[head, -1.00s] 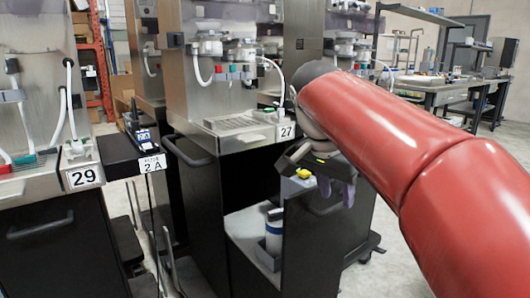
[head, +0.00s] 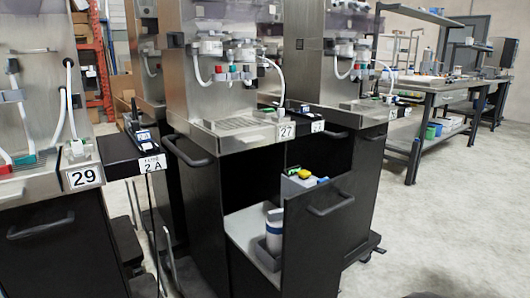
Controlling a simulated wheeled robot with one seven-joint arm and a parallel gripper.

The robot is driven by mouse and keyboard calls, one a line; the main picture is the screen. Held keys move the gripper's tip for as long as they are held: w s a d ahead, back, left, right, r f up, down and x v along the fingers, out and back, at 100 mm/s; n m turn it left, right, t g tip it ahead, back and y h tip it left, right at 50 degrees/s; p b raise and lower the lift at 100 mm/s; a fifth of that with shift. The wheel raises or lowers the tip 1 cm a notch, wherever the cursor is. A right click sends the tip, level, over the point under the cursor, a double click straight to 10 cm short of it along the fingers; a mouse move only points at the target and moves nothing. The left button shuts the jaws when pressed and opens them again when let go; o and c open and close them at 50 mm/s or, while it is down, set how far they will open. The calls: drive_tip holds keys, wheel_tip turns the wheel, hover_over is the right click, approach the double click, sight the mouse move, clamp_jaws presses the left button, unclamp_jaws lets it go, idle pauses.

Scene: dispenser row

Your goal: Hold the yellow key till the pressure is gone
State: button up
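A small yellow part (head: 304,174), which looks like the yellow key, sits on top of a grey block (head: 294,186) in the open lower part of the dispenser station numbered 27 (head: 286,131). Whether the yellow key is pressed in or up is too small to tell. No pressure reading can be made out. My gripper is not in view, and nothing touches the yellow key.
A black pull-out front with a handle (head: 330,206) stands out from station 27. A white and blue canister (head: 273,231) stands in a grey holder inside. Station 29 (head: 83,177) is at left. Open floor (head: 450,220) lies at right, before a workbench (head: 440,88).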

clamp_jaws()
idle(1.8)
